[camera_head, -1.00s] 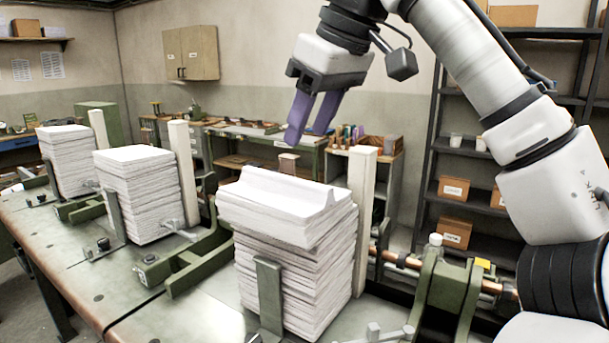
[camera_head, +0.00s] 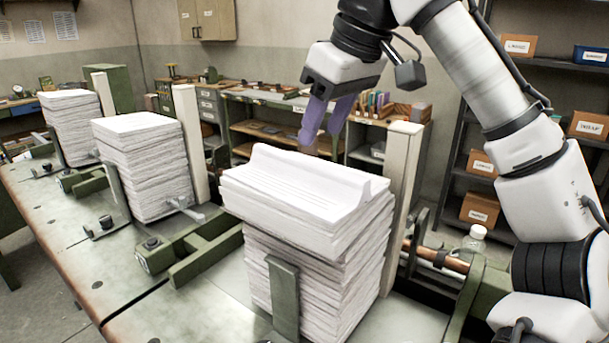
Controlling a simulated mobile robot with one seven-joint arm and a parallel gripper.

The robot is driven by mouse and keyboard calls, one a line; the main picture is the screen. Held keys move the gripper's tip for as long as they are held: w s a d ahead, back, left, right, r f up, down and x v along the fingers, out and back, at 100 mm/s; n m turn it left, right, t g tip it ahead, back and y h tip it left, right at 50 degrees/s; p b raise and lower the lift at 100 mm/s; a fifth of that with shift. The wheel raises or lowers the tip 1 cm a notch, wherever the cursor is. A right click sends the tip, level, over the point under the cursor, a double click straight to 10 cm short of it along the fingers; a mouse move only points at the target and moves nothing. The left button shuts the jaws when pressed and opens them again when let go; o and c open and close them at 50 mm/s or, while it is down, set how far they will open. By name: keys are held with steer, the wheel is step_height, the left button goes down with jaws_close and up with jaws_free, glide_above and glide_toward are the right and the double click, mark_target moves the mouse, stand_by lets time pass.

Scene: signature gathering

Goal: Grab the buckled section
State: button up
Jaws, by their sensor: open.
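The nearest tall stack of white paper sections (camera_head: 318,280) stands on the bench at centre. Its top section is the buckled section (camera_head: 300,188), with a raised ridge along its far side and an upturned right end. My gripper (camera_head: 324,146), with purple fingers, hangs above and just behind that ridge. Its fingers point down and are parted a little, with nothing seen between them. The fingertips come close to the ridge, and I cannot tell whether they touch it.
Two more paper stacks (camera_head: 145,165) (camera_head: 72,125) stand to the left, flat on top. A cream upright post (camera_head: 402,190) rises right behind the near stack, and a green plate (camera_head: 284,297) stands before it. Green clamps (camera_head: 190,250) and a copper-coloured rod (camera_head: 436,257) lie around. Shelves stand at right.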

mark_target(307, 160)
steer(key=shift+s+a+p+x, duration=0.1)
steer(key=shift+p+x, duration=0.25)
steer(key=shift+x, duration=1.35)
steer(key=shift+s+a+p+x, duration=0.15)
steer(key=shift+p+x, duration=0.2)
steer(key=shift+x, duration=1.3)
jaws_close()
